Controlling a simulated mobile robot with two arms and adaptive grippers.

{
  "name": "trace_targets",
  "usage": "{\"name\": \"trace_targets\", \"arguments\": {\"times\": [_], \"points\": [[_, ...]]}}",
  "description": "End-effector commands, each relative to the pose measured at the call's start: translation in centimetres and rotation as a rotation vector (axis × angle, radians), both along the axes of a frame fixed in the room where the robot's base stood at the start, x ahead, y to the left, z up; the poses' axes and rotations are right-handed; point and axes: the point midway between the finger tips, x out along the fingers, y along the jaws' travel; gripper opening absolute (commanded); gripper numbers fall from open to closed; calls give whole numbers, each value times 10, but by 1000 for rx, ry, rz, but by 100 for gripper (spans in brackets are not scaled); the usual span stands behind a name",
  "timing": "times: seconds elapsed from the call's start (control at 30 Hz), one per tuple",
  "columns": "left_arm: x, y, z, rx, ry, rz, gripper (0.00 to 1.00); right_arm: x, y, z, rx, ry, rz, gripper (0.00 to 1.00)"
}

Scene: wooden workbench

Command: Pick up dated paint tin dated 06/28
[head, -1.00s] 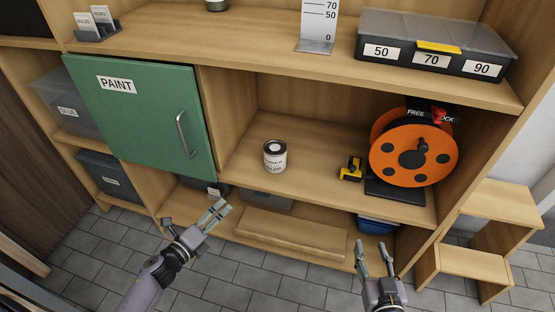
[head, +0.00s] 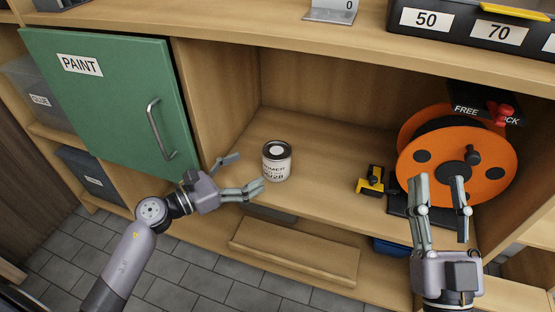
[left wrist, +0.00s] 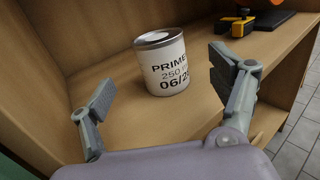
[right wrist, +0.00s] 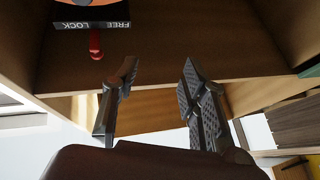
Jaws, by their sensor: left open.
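The paint tin (head: 277,160) stands upright on the open wooden shelf. It is white with a metal rim, and in the left wrist view the tin (left wrist: 162,62) reads PRIMER, 250, 06/28, its last digit partly turned away. My left gripper (head: 245,172) is open just left of and in front of the tin. In the left wrist view its fingers (left wrist: 160,82) are spread to either side, with the tin ahead between them, not gripped. My right gripper (head: 440,190) is open and empty, in front of the orange reel.
An orange cable reel (head: 480,185) with a red lever stands at the shelf's right. A yellow and black tool (head: 370,181) lies between tin and reel. The green PAINT door (head: 110,100) is shut at left. An upper shelf (head: 300,35) overhangs the tin.

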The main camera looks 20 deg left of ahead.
Motion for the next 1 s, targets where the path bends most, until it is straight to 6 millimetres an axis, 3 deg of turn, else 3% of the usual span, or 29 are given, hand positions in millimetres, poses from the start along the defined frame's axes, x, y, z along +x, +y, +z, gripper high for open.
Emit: {"name": "trace_targets", "arguments": {"times": [0.13,0.37,0.7,1.0], "points": [[21,-16,0,-4,-2,2,83,-2,0,3,7,-25,1,40],[35,-27,-1,-4,0,1,83,-5,0,7,15,-54,2,40],[70,-54,-2,-4,-2,2,83,-25,-2,32,64,-220,12,40],[73,-56,-2,-2,0,2,82,-27,-2,34,68,-232,13,40]]}}
